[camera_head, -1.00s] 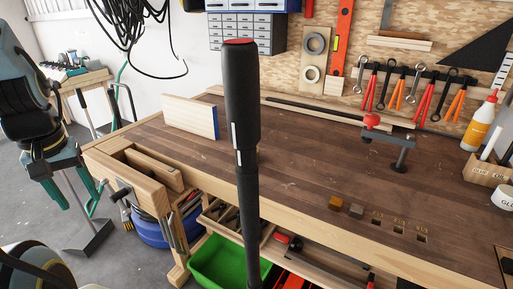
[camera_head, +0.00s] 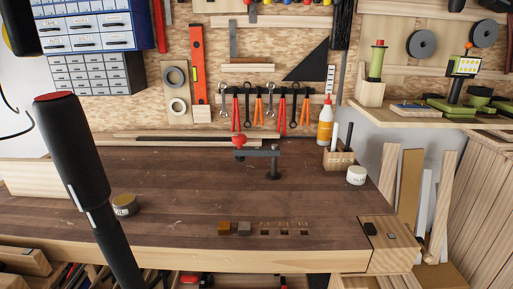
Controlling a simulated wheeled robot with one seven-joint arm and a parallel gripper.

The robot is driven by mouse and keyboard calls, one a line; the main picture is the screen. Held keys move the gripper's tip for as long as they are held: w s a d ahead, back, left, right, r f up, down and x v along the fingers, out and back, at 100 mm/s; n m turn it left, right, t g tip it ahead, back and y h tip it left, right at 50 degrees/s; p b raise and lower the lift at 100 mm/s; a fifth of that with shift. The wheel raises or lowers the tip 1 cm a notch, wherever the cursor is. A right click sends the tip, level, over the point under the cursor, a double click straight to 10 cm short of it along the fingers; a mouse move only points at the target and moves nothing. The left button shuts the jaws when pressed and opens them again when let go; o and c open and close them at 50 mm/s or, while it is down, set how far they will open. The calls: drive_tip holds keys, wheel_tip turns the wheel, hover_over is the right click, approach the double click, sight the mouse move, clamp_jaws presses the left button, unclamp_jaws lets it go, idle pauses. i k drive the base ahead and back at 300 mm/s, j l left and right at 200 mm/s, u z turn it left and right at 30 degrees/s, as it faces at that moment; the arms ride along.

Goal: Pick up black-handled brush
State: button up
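I cannot pick out a black-handled brush with certainty. A small wooden holder (camera_head: 338,160) stands at the right back of the workbench (camera_head: 190,190). A thin dark upright stick (camera_head: 348,136) and a pale one rise from it; they are too small to tell whether either is a brush. My gripper is not in view, so its fingers and anything in them are hidden.
A red-and-dark clamp (camera_head: 262,154) stands near the back edge, left of an orange-and-white bottle (camera_head: 325,121). A white jar (camera_head: 356,175) sits right of the holder. A round tin (camera_head: 124,205) and small blocks (camera_head: 244,229) lie nearer. The bench middle is mostly clear.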

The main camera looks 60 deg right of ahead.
sight(351, 124)
drive_tip(key=k+l+z, duration=0.15)
drive_tip(key=k, duration=0.4)
drive_tip(key=k+l+z, duration=0.15)
drive_tip(key=k, duration=0.35)
drive_tip(key=k+l+z, duration=0.1)
drive_tip(key=l, duration=0.25)
drive_tip(key=k+l+z, duration=0.25)
drive_tip(key=k+l, duration=0.15)
drive_tip(key=l, duration=0.35)
